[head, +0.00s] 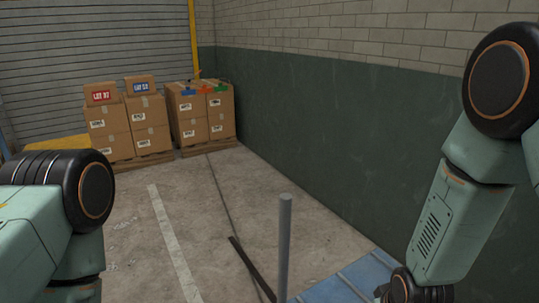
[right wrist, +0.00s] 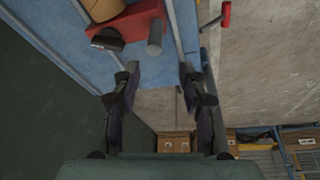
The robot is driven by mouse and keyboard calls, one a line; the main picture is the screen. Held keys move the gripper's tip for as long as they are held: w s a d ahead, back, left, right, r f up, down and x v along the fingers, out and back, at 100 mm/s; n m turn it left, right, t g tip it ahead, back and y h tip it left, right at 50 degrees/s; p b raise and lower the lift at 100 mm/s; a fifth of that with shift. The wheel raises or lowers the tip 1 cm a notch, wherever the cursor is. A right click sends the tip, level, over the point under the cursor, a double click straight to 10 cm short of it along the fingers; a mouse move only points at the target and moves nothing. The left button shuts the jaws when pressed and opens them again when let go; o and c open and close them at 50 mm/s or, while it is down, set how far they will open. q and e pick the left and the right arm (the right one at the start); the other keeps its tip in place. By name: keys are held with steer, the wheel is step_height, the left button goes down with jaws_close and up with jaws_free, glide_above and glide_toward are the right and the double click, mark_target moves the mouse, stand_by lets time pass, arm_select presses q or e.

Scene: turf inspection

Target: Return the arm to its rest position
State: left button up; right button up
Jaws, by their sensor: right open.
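My right gripper (right wrist: 158,70) shows in the right wrist view, with its two dark fingers apart and nothing between them. In the head view my right arm comes down along the right side, and its lower end is cut off by the bottom edge. My left arm shows at the lower left of the head view; its gripper is outside the picture. A blue ribbed surface (head: 345,284) lies beside the lower end of my right arm, and it also fills the upper middle of the right wrist view (right wrist: 85,50).
A grey upright post (head: 285,245) stands at bottom centre. A green and brick wall (head: 340,120) runs along the right. Stacked cartons (head: 125,125) stand on pallets at the back. A red block (right wrist: 125,28) lies on the blue surface. The concrete floor between is mostly clear.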

steer(key=s+f+m+g+b, duration=0.1)
steer(key=s+f, duration=0.5)
steer(key=s, duration=0.6)
steer(key=s+f+m+g+b, duration=0.2)
steer(key=s+f, duration=0.4)
steer(key=s, duration=0.7)
steer(key=shift+f+g, duration=0.15)
steer(key=shift+g, duration=0.15)
steer(key=shift+s, duration=0.15)
